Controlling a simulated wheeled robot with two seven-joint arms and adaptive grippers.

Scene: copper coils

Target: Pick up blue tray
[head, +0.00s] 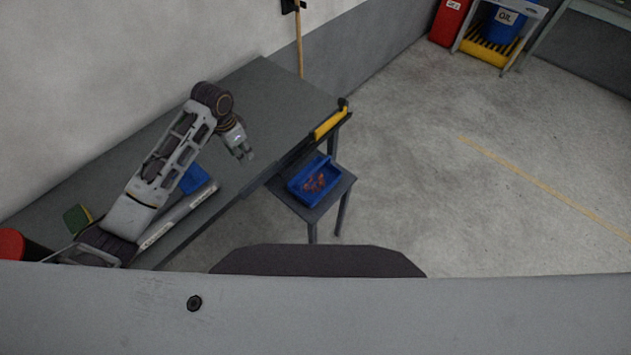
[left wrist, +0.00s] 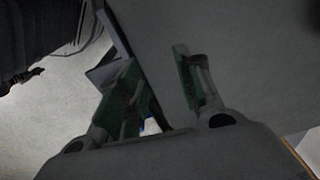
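A blue tray (head: 322,195) holding several copper-coloured coils (head: 316,183) sits on a small dark side table (head: 338,192), right of the long workbench. My left gripper (head: 244,155) is above the workbench, up and left of the tray and apart from it. In the left wrist view its two green-padded fingers (left wrist: 158,65) stand apart with nothing held between them. The tray cannot be made out clearly in the left wrist view. My right gripper is in neither view.
The grey workbench (head: 262,92) carries a blue bin (head: 193,178) partly behind my arm, a green and yellow item (head: 78,218) and a yellow object (head: 330,124) at its right end. Open floor (head: 430,190) lies right of the side table.

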